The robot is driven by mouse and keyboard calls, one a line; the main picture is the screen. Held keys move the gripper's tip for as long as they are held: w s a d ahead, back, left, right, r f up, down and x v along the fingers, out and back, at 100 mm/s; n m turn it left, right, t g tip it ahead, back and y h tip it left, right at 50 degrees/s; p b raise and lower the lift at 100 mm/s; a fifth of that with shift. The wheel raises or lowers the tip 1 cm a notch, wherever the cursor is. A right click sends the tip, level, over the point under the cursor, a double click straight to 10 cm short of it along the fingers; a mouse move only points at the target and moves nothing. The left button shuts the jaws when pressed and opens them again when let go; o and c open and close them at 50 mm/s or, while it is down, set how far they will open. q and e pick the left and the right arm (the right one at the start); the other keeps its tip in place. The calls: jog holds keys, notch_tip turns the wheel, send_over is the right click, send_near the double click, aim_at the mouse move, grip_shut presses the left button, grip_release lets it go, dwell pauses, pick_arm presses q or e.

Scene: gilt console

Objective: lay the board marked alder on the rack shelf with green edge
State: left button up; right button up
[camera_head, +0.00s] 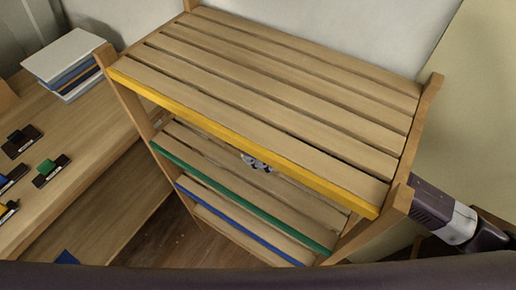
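The slatted wooden rack has a top shelf with a yellow edge (245,135), a shelf with a green edge (240,198) below it, and a lower shelf with a blue edge (235,222). Most of the green-edged shelf is hidden under the top shelf. A small grey-white and dark piece (256,162) shows in the gap above the green-edged shelf; it may be part of my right gripper, but its fingers cannot be made out. My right arm comes in at the right, by the rack's right post. No board marked alder can be made out. My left gripper is not in view.
A wooden console (75,130) stands left of the rack, holding a stack of books (68,65) and several small dark stands with coloured blocks (47,168). The top shelf is bare. Walls stand behind and at the right of the rack.

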jog(key=shift+w+a, duration=0.4)
jog(key=shift+a, duration=0.2)
notch_tip(320, 180, down, 3)
jog(key=shift+d+r+p, duration=0.1)
jog(key=shift+p, duration=0.5)
jog(key=shift+f, duration=0.3)
jog(key=shift+f, duration=0.2)
jog(key=o, duration=1.2)
jog(key=shift+o, duration=0.2)
